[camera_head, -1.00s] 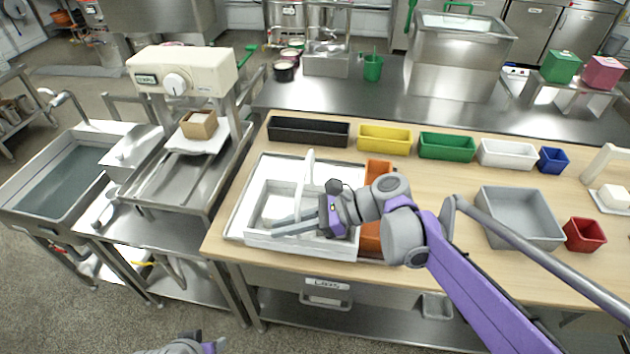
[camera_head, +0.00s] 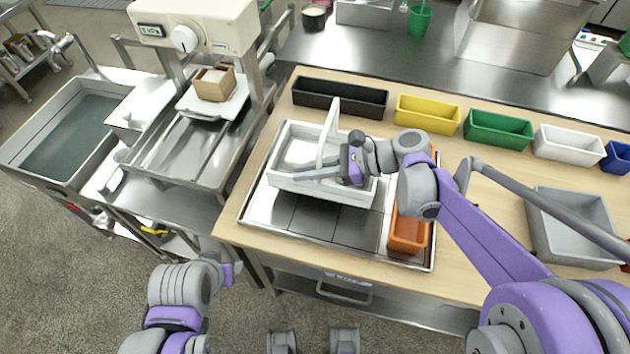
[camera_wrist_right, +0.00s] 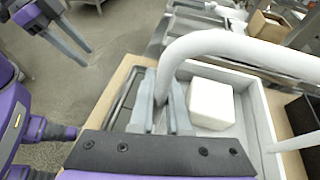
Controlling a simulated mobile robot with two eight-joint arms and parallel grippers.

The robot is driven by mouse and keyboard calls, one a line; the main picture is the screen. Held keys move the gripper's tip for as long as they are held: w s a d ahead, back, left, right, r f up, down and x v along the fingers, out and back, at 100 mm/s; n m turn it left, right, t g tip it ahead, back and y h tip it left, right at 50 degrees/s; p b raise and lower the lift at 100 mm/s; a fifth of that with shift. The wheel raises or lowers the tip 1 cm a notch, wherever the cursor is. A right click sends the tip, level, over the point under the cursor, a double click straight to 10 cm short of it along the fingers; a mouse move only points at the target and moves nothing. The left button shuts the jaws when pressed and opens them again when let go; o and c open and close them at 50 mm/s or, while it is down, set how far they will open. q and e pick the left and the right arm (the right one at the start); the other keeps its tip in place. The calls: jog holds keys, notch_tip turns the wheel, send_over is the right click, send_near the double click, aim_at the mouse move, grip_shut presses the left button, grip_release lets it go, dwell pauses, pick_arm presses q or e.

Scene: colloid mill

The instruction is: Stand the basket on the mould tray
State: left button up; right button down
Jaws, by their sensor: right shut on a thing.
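The basket (camera_head: 320,190) is a white rectangular box with a tall arched handle, over the back part of the mould tray (camera_head: 300,236), a shallow metal tray with dark squares. I cannot tell whether its base touches the tray. My right gripper (camera_head: 322,170) is shut on the handle, which curves close in front of the right wrist camera (camera_wrist_right: 160,98). A white block (camera_wrist_right: 211,104) lies inside the basket. My left gripper (camera_wrist_right: 75,42) is away from the table above the floor, with its two fingers apart and nothing between them.
An orange bin (camera_head: 408,236) stands at the tray's right end. Black (camera_head: 340,97), yellow (camera_head: 427,115), green (camera_head: 498,130) and white (camera_head: 569,146) bins line the table's back. A grey tub (camera_head: 575,220) stands right. A scale-like machine (camera_head: 195,28) stands left. The tray's front is bare.

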aim_at(316, 183)
jog(key=shift+f+b, duration=0.3)
jog(key=shift+f, duration=2.4)
jog(key=c, duration=0.9)
grip_release()
jog(key=v, duration=1.2)
